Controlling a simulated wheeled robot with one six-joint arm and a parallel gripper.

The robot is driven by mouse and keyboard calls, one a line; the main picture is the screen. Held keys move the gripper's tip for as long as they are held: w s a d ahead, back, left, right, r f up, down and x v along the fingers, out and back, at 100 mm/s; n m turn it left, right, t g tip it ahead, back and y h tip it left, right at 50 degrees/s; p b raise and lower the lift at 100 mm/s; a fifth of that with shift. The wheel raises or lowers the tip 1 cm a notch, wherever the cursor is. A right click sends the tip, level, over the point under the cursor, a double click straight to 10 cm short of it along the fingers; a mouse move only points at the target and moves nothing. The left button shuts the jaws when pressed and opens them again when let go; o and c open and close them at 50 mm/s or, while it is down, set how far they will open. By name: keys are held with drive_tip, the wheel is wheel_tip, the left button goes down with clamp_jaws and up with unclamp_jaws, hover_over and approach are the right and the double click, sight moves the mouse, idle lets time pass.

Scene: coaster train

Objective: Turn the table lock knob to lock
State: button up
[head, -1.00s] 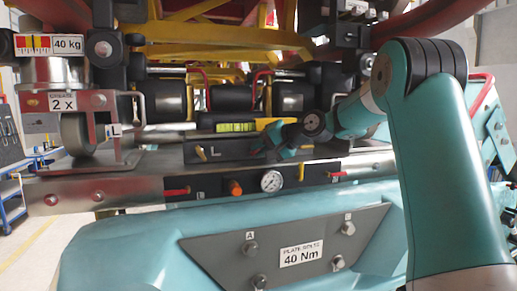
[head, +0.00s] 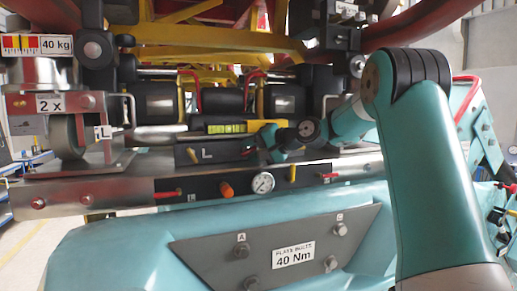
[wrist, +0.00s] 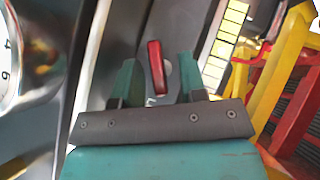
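A red bar-shaped knob (wrist: 157,67) stands out from a dark metal face in the wrist view, a pale round spot beside it. It shows small at the right end of a black block marked L (head: 200,154) in the head view. I see no lock lettering at the knob. My gripper (wrist: 157,80) is open, with one green finger on each side of the knob and a visible gap to each. In the head view my gripper (head: 262,145) reaches in from the right to the block's end, and its fingertips are hard to make out.
A pressure gauge (head: 262,182), an orange knob (head: 226,189) and a yellow lever (head: 293,172) sit on the dark panel below. A yellow-green level strip (head: 226,128) lies behind the block. Yellow and red frame bars stand close on the right in the wrist view (wrist: 285,85).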

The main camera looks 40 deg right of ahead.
drive_tip(key=b+v, duration=0.5)
drive_tip(key=v, duration=1.2)
drive_tip(key=shift+s+r, duration=0.15)
